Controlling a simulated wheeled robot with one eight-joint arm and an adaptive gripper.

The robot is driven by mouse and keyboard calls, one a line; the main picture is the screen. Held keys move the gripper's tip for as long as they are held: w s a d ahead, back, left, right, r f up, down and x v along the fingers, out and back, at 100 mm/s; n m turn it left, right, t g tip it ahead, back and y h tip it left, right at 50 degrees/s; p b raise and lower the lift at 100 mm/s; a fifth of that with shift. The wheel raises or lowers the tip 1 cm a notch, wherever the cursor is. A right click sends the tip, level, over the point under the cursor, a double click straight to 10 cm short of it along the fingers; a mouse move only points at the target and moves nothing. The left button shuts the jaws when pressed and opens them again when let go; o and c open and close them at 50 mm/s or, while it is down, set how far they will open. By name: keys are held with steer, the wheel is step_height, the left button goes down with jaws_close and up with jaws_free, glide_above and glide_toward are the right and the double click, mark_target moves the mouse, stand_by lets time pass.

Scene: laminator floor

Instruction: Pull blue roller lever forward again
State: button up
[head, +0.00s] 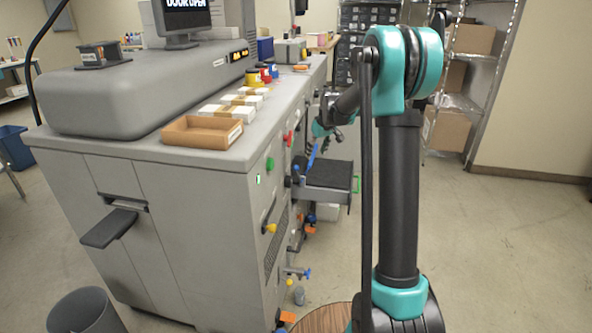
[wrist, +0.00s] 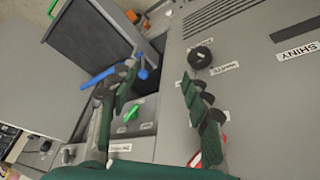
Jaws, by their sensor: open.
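The blue lever (wrist: 100,77) shows in the wrist view as a long blue bar beside the left finger, with its blue end near that finger's tip. The left finger covers part of it, and I cannot tell whether they touch. In the head view a blue lever (head: 311,158) sits on the machine's side by the dark tray. My gripper (wrist: 158,78) is open, its fingers apart with nothing held between them. In the head view my gripper (head: 320,128) is small and partly hidden, close above the blue lever.
A dark tray (head: 328,174) juts from the machine (head: 210,190). The floor on the right is clear.

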mark_target(297, 166)
steer(key=w+a+f+n, duration=0.1)
steer(key=w+a+f, duration=0.1)
steer(key=w, duration=0.6)
steer(key=w+a+f+n, duration=0.2)
steer(key=w+f, duration=0.1)
steer(key=w, duration=0.4)
steer(key=shift+y, duration=0.3)
steer(key=x, duration=1.7)
steer(key=shift+d, duration=0.1)
jaws_close()
